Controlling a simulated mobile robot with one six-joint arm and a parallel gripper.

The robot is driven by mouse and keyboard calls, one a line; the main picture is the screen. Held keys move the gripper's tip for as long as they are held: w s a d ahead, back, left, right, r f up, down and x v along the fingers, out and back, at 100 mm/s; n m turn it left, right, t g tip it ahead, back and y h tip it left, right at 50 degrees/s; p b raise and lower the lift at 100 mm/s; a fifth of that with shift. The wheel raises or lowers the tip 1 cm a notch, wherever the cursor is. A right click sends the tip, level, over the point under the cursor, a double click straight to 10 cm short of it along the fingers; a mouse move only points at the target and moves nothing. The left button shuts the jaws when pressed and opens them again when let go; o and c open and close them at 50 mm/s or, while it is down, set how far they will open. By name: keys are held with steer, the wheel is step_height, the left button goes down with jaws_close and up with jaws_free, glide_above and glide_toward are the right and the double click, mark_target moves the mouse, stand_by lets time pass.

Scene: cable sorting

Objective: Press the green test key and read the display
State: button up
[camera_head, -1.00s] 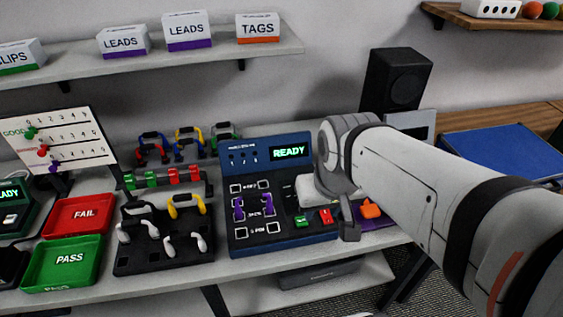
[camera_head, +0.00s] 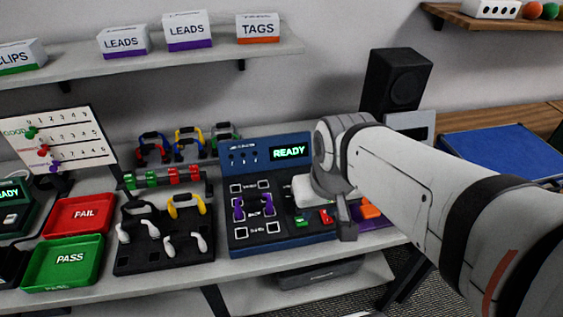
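The blue and black tester (camera_head: 236,172) stands on the bench, and its display (camera_head: 290,153) reads READY in green. A purple lead (camera_head: 238,208) sits across the left part of its panel. The green test key (camera_head: 300,219) shows at the panel's lower right, beside a red key (camera_head: 326,216). My gripper (camera_head: 346,229) hangs just right of the keys, apart from the green key in this view. Its fingers point down and overlap each other, so I cannot tell whether they are open or shut.
The red FAIL tray (camera_head: 58,229) and green PASS tray (camera_head: 36,277) lie at left. A black holder (camera_head: 190,255) with white and yellow leads stands beside the tester. An orange item (camera_head: 370,211) lies close right of my gripper. A shelf (camera_head: 190,58) runs above.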

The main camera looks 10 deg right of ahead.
jaws_close()
stand_by(1.3)
